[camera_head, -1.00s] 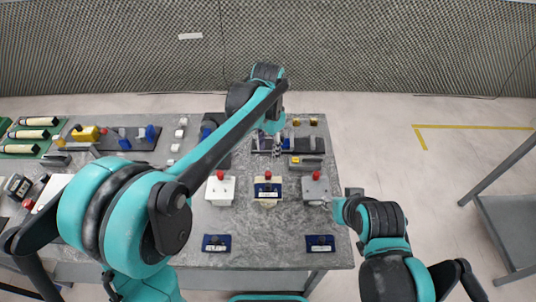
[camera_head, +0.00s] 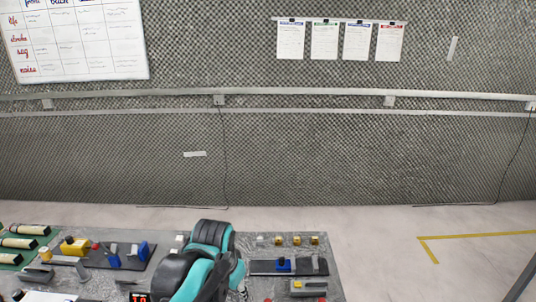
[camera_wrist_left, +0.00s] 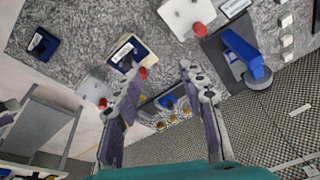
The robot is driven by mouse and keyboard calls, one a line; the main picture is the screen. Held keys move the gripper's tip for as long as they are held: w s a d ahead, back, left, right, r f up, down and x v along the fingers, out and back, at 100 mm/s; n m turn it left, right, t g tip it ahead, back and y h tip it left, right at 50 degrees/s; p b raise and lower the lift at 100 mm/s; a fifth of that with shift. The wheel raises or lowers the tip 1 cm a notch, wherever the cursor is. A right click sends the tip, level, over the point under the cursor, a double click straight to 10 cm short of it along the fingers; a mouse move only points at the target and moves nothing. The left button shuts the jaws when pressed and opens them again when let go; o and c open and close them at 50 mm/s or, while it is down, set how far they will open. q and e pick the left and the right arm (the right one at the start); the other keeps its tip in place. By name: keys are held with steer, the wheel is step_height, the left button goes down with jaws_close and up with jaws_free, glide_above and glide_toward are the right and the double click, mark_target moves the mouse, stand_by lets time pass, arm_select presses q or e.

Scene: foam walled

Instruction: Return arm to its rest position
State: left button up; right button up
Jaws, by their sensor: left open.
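My left arm (camera_head: 205,262), teal and black, rises from the bottom edge in the head view, over the grey speckled table (camera_head: 335,285). Its gripper is mostly hidden behind the arm there. In the left wrist view my left gripper (camera_wrist_left: 162,75) is open, its two purple-grey fingers wide apart with nothing held between them. The tabletop with its small devices lies beyond the fingers, and the picture is turned. My right arm and gripper are outside both current views.
A blue device on a dark plate (camera_wrist_left: 240,50) and a white box with a red knob (camera_wrist_left: 188,18) stand on the table. A blue-topped block (camera_wrist_left: 127,52) lies near the left finger. A grey shelf stand (camera_wrist_left: 40,128) is at the left. Foam wall (camera_head: 310,160) stands behind.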

arm_select(q)
steer(key=s+a+f+n+t+b, duration=0.3)
steer(key=s+a+f, duration=0.4)
steer(key=s, duration=0.4)
steer(key=shift+s+a+n+t+y, duration=0.15)
steer(key=shift+a+n+t+y, duration=0.15)
steer(key=shift+a+n+t, duration=0.7)
steer(key=shift+d+g, duration=0.1)
steer(key=shift+g, duration=0.3)
